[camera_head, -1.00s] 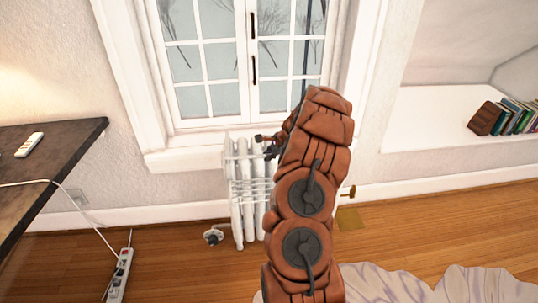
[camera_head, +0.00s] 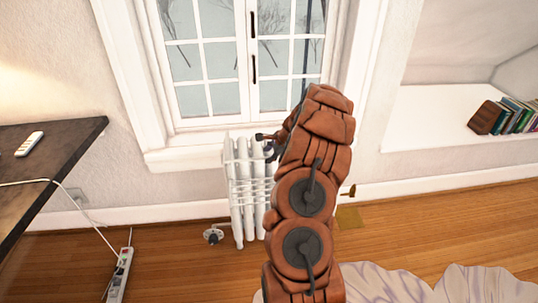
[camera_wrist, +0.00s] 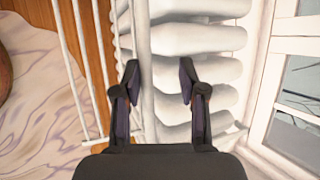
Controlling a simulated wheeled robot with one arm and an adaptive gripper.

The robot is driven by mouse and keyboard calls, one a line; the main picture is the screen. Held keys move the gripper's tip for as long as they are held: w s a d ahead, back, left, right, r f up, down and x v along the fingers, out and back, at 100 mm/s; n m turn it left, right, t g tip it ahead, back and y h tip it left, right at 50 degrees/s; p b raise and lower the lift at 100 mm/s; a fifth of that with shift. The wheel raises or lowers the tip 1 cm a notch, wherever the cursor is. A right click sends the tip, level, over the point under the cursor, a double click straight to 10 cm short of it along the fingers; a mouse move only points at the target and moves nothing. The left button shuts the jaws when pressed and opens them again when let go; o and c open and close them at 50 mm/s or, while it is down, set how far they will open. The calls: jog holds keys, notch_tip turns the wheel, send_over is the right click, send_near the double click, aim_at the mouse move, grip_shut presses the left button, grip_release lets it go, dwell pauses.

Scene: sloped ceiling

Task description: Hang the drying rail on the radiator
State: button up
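The white radiator (camera_head: 237,222) stands under the window, and its columns (camera_wrist: 205,40) fill the middle of the wrist view. The drying rail (camera_head: 256,183) is a frame of thin white rods at the radiator's front, upper half. Its rods (camera_wrist: 89,70) run down the left of the wrist view, apart from the columns. A thin crosspiece passes beneath my gripper across the radiator top, partly hidden. My gripper (camera_wrist: 160,76) is open above the radiator, fingers apart; a white bar shows between them, nearer the left finger. In the head view my gripper (camera_head: 265,141) is partly hidden by my arm.
The window sill (camera_head: 190,156) is close behind the radiator. A dark desk (camera_head: 45,165) with a remote is at left; a power strip (camera_head: 120,275) lies on the floor. Pale crumpled cloth (camera_head: 390,285) lies at front right.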

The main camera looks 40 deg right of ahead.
jog(key=v, duration=1.1)
jog(key=shift+s+r, duration=0.2)
jog(key=shift+r, duration=0.1)
dwell(0.3)
